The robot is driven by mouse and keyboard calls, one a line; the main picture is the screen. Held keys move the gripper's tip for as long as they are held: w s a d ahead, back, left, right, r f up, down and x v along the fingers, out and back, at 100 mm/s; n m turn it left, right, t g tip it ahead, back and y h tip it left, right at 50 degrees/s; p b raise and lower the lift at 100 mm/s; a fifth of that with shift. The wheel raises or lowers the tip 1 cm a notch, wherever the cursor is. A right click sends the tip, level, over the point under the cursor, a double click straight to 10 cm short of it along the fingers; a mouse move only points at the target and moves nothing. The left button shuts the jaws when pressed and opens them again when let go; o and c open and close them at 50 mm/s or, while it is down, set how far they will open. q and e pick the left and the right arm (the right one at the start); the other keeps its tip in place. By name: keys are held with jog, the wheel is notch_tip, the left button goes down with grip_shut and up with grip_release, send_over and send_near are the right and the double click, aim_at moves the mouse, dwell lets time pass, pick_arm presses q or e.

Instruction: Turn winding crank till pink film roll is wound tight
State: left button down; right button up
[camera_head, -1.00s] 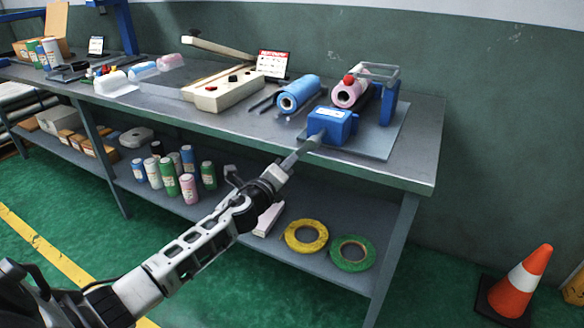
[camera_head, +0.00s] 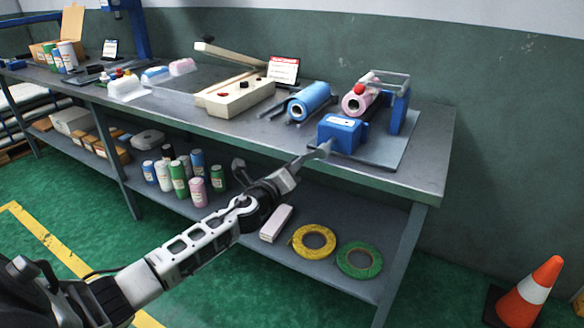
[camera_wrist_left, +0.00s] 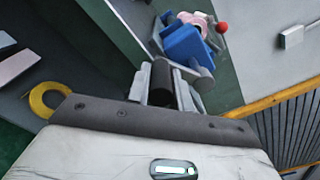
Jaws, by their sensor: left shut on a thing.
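The blue winding unit (camera_head: 342,132) stands on a grey base plate (camera_head: 385,150) near the right end of the bench. The pink film roll (camera_head: 356,101) sits behind it, beside a blue upright (camera_head: 398,112). My left gripper (camera_head: 318,152) is at the near side of the blue unit. In the left wrist view its fingers (camera_wrist_left: 166,88) are shut on a black cylindrical crank handle (camera_wrist_left: 161,80). The blue unit (camera_wrist_left: 186,48) and a red knob (camera_wrist_left: 222,27) show beyond it. The crank arm is mostly hidden by the gripper. My right gripper is not in view.
A blue film roll (camera_head: 311,97) and a cream sealer (camera_head: 235,95) lie left of the winder. The bench's front edge (camera_head: 330,172) runs close beside my gripper. Yellow tape (camera_head: 313,241) and green tape (camera_head: 358,259) lie on the lower shelf. An orange cone (camera_head: 530,288) stands right.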

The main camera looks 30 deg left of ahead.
pick_arm(q)
jog(key=c, duration=1.3)
grip_release()
jog(key=shift+o, duration=0.2)
jog(key=shift+s, duration=0.1)
jog(key=s+d, duration=0.1)
jog(key=s, duration=1.4)
jog(key=shift+s+b, duration=0.4)
jog(key=shift+b, duration=0.05)
jog(key=shift+d, duration=0.1)
jog(key=s+d+f+n+g+h, duration=0.1)
jog(key=s+d+f+n+g, duration=0.1)
jog(key=s+d+f+n, duration=0.2)
jog(key=s+d+f+n+g+h+p, duration=0.1)
jog(key=s+d+f+n, duration=0.3)
jog(key=d+n, duration=0.7)
jog(key=s+d+f+n+g+h+p, duration=0.1)
jog(key=s+d+f+n+g+h, duration=0.1)
jog(key=s+d+f+n+g, duration=0.2)
jog(key=s+d+f+n, duration=0.1)
jog(key=d+n, duration=0.2)
jog(key=n, duration=0.2)
jog(key=shift+s+d+n+h, duration=0.15)
jog(key=shift+s+n+h, duration=0.15)
jog(key=shift+s+h, duration=0.1)
